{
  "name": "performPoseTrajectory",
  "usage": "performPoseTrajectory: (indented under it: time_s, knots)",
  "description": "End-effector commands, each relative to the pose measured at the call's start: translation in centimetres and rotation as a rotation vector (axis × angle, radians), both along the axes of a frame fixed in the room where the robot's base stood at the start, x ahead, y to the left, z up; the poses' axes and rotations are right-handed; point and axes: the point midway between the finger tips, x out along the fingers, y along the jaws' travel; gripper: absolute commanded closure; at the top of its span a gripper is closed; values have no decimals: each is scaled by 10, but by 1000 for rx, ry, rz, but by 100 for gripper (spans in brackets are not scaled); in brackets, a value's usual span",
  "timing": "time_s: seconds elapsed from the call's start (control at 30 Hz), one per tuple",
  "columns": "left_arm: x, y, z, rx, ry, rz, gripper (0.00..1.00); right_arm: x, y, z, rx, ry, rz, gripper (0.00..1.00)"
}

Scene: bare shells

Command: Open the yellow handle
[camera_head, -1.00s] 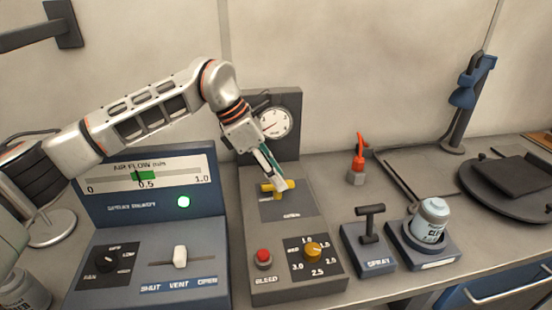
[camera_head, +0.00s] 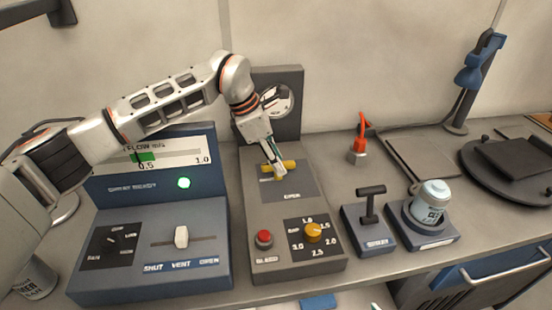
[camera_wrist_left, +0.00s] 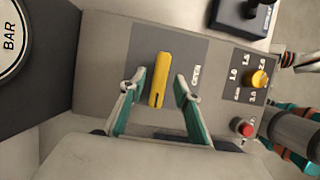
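The yellow handle (camera_head: 290,165) lies crosswise on a dark plate of the grey panel, below the round gauge. In the left wrist view the handle (camera_wrist_left: 160,80) stands between the two fingers of my left gripper (camera_wrist_left: 160,88), with a visible gap on each side. My left gripper (camera_head: 274,170) is open around the handle and shows no clear contact. Its fingers partly cover the handle in the head view. Parts of my right arm (camera_wrist_left: 300,135) show at the right edge of the left wrist view; its finger opening cannot be made out.
A red button (camera_head: 264,239) and an orange knob (camera_head: 314,231) sit on the panel's near part. A blue console (camera_head: 150,275) stands to the left. A spray lever (camera_head: 370,203) and a jar (camera_head: 430,203) on a stand are to the right.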

Motion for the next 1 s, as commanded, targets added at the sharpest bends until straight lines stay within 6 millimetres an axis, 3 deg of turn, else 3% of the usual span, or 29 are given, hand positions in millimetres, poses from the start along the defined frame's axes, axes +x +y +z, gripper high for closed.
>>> performPoseTrajectory:
  time_s: [0.13, 0.27, 0.67, 1.0]
  knots:
    - [0, 0, 0, 0, 0, 0, 68, 0, 0, 0, 0, 0, 0, 21]
    - [0, 0, 0, 0, 0, 0, 100, 0, 0, -2, -1, 3, 0, 21]
    - [0, 1, -1, 1, 0, 35, 100, -2, -1, -7, -2, 9, 0, 21]
    - [-1, 0, -1, 1, -3, 250, 100, -2, -1, -17, -2, 9, 0, 21]
